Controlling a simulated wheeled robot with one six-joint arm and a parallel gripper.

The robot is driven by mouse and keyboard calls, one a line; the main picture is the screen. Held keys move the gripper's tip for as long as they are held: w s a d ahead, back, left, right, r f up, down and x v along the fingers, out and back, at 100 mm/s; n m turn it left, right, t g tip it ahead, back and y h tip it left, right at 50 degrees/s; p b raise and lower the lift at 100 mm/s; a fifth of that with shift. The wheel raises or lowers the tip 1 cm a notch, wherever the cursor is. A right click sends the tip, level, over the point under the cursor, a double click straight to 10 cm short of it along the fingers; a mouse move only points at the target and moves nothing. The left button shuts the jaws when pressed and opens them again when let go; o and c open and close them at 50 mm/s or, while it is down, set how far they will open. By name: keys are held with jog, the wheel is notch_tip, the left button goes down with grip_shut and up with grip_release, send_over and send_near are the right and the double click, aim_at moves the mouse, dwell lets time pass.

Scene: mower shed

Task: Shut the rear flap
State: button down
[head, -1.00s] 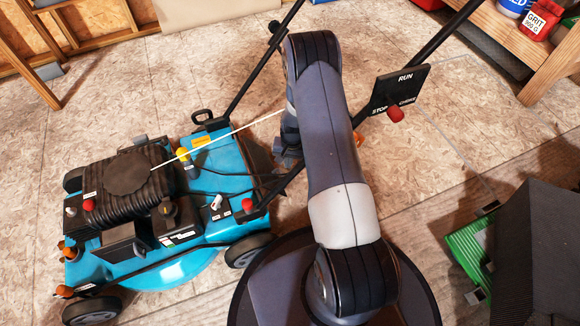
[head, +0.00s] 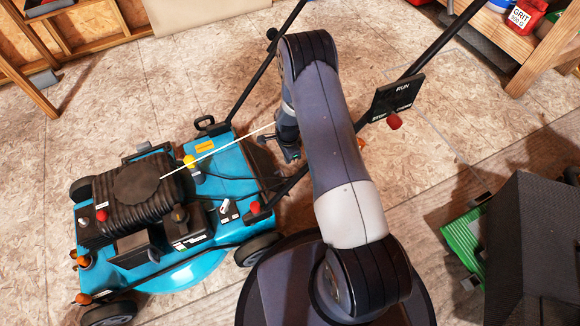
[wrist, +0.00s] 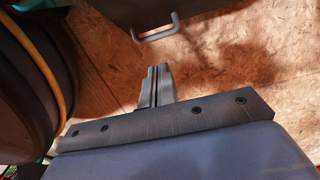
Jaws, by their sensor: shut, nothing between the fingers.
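The blue mower (head: 232,165) stands at the left in the head view, its handle bars running back past my arm. The rear flap (head: 262,168) is a dark panel sticking out behind the blue deck, partly hidden by a handle bar and my arm. In the wrist view, a dark panel, apparently the flap (wrist: 140,10), fills the top middle, with a grey loop handle (wrist: 156,29) on its edge. My gripper (wrist: 157,72) is shut and empty, just below that handle in the picture, with a visible gap. In the head view my gripper (head: 292,155) is close behind the flap.
A control panel (head: 398,98) with a red knob hangs on the right handle bar. A pale starter cord (head: 235,142) stretches from the engine towards the handle bar. A dark box (head: 530,250) and a green item (head: 465,240) are at the right. The floor behind the mower is open.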

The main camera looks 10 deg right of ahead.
jog(key=b, duration=0.3)
send_near(277, 181)
jog(key=d+f, duration=0.4)
jog(key=f, duration=0.1)
jog(key=shift+w+f, duration=0.4)
jog(key=shift+w, duration=0.1)
jog(key=f+b, duration=0.1)
jog(key=a+f+b, duration=0.1)
jog(key=b, duration=0.1)
jog(key=f+b, duration=0.1)
jog(key=shift+s+a+f, duration=0.1)
jog(key=shift+s+a, duration=0.05)
jog(key=shift+a, duration=0.15)
jog(key=shift+s+a+f+b, duration=0.2)
jog(key=shift+a+f+b, duration=0.55)
jog(key=shift+b, duration=0.25)
jog(key=shift+s+a+f+y+b, duration=0.1)
jog(key=shift+a+f+y+b, duration=0.05)
jog(key=shift+a+y+b, duration=0.35)
